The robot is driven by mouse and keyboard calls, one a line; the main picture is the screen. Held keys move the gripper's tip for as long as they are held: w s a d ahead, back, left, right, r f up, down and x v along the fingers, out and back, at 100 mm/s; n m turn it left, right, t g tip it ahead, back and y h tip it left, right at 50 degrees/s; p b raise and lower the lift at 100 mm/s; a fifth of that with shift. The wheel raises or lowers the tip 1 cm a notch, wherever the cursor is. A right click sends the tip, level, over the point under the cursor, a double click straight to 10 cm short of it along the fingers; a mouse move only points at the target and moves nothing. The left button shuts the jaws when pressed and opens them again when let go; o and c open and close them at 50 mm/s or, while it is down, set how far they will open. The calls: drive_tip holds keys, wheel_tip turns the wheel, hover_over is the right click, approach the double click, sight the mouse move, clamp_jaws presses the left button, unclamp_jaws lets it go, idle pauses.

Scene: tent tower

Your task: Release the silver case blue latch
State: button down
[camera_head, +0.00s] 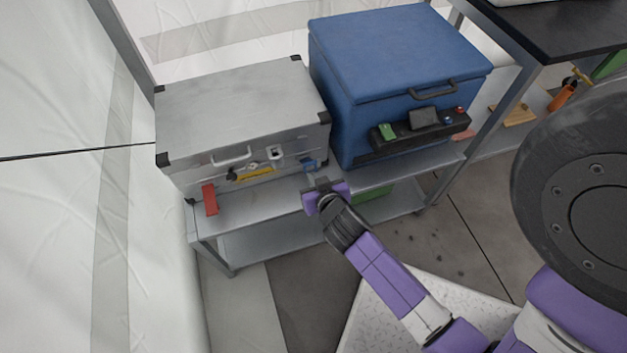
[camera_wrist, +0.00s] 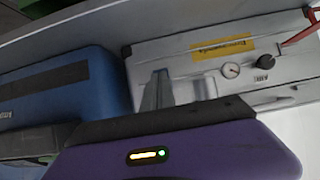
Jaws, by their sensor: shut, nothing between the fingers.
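The silver case (camera_head: 240,105) stands shut on the left part of a metal shelf in the head view. Its front carries a small blue latch (camera_head: 309,165) at the right end and a red latch (camera_head: 209,199), hanging down, at the left end. My gripper (camera_head: 316,183) is shut and empty, just in front of and below the blue latch; I cannot tell whether it touches. In the wrist view the case front (camera_wrist: 185,52) lies beyond my gripper (camera_wrist: 165,85), and the blue latch cannot be made out there. The red latch (camera_wrist: 302,30) shows at the right edge.
A blue cooler box (camera_head: 395,60) with a black front panel stands close to the right of the case. The case front also has a handle (camera_head: 232,157), a yellow label (camera_head: 255,174) and a black knob. The shelf (camera_head: 265,203) has a narrow bare strip in front.

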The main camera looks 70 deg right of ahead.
drive_tip(key=shift+f+t+h+b, duration=0.35)
drive_tip(key=shift+f+b, duration=0.25)
drive_tip(key=shift+b, duration=1.25)
drive_tip(key=shift+f+h+b, duration=0.25)
drive_tip(key=shift+b, duration=0.9)
drive_tip(key=shift+f+t+b, duration=0.25)
drive_tip(key=shift+t+b, duration=0.1)
drive_tip(key=shift+b, duration=0.8)
drive_tip(key=f+t+h+b, duration=0.1)
drive_tip(key=b, duration=0.4)
drive_tip(key=shift+a+f+h+b, duration=0.1)
drive_tip(key=shift+f+h+b, duration=0.1)
drive_tip(key=shift+h+b, duration=0.2)
drive_tip(key=shift+f+b, duration=0.55)
drive_tip(key=shift+b, duration=0.8)
drive_tip(key=shift+f+b, duration=0.35)
drive_tip(key=shift+b, duration=0.3)
drive_tip(key=shift+w+d+f+b, duration=0.1)
drive_tip(key=shift+d+f+b, duration=0.05)
drive_tip(key=shift+f+b, duration=0.5)
drive_tip(key=shift+w+d+f+b, duration=0.1)
drive_tip(key=shift+d+f+b, duration=0.05)
drive_tip(key=shift+f+b, duration=0.45)
drive_tip(key=shift+s+a+f, duration=0.1)
